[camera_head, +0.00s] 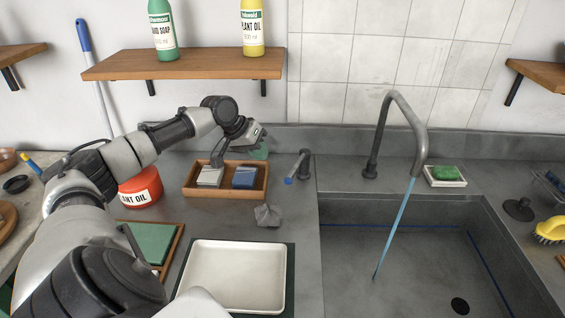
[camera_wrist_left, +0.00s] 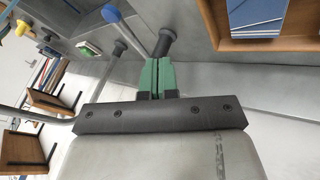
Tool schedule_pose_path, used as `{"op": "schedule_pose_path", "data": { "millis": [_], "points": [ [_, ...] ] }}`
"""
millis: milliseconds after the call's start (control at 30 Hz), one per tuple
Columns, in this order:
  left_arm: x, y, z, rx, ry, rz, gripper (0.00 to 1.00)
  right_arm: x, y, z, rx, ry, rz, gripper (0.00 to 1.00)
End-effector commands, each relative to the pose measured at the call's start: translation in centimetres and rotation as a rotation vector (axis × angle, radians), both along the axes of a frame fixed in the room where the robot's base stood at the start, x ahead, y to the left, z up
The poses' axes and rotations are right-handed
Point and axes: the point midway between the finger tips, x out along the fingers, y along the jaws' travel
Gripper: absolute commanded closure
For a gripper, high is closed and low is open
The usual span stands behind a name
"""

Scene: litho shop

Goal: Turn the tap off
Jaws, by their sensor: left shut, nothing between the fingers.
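The tap's curved grey spout (camera_head: 384,110) stands behind the sink, and a blue stream of water (camera_head: 395,228) runs from it into the basin. A lever handle (camera_head: 298,167) with a blue end stands on the counter to the left of the spout. My left gripper (camera_head: 261,153) is shut and empty, to the left of the lever and apart from it. In the left wrist view the green fingertips (camera_wrist_left: 154,76) are together. The lever, with its blue knob (camera_wrist_left: 112,14) and dark base (camera_wrist_left: 166,40), shows beyond them. My right gripper is not in view.
A wooden tray (camera_head: 224,193) with two blocks sits below my left gripper. A crumpled grey cloth (camera_head: 267,215), a white tray (camera_head: 236,276) and a red plant oil container (camera_head: 141,190) are on the counter. A shelf (camera_head: 190,66) with bottles hangs above.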

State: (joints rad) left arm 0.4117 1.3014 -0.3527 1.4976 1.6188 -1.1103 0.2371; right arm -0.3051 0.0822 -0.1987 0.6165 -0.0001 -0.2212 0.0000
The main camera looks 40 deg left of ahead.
Motion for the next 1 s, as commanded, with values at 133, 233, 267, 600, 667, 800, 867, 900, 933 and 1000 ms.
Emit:
{"op": "schedule_pose_path", "data": {
  "millis": [133,233,267,600,667,800,867,900,933,1000],
  "points": [
    [1.7,-1.0,-2.5,-0.006,-0.002,0.001,1.00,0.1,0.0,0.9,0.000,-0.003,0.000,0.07],
    [2.6,-1.7,-3.8,-0.003,-0.002,-0.002,1.00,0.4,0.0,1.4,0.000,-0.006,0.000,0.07],
    [2.7,-2.2,-3.7,0.000,-0.001,-0.003,1.00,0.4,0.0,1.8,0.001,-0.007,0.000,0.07],
    [3.7,-4.9,-4.6,0.001,-0.001,0.000,1.00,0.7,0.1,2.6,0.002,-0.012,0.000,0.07],
    [3.7,-4.9,-4.6,0.002,-0.001,0.000,1.00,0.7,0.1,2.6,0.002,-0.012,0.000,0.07],
    [3.7,-4.9,-4.7,0.001,-0.001,0.001,1.00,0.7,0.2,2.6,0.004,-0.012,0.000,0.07],
    [3.7,-4.9,-4.7,0.001,-0.001,0.001,1.00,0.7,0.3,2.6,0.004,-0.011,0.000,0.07],
    [3.7,-4.9,-4.7,0.001,-0.001,0.001,1.00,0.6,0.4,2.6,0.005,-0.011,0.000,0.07],
    [3.7,-5.0,-4.6,0.001,-0.001,0.001,1.00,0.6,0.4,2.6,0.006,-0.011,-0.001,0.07],
    [3.9,-5.3,-4.5,-0.001,0.000,0.005,1.00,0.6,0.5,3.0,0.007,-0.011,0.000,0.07]
  ]
}}
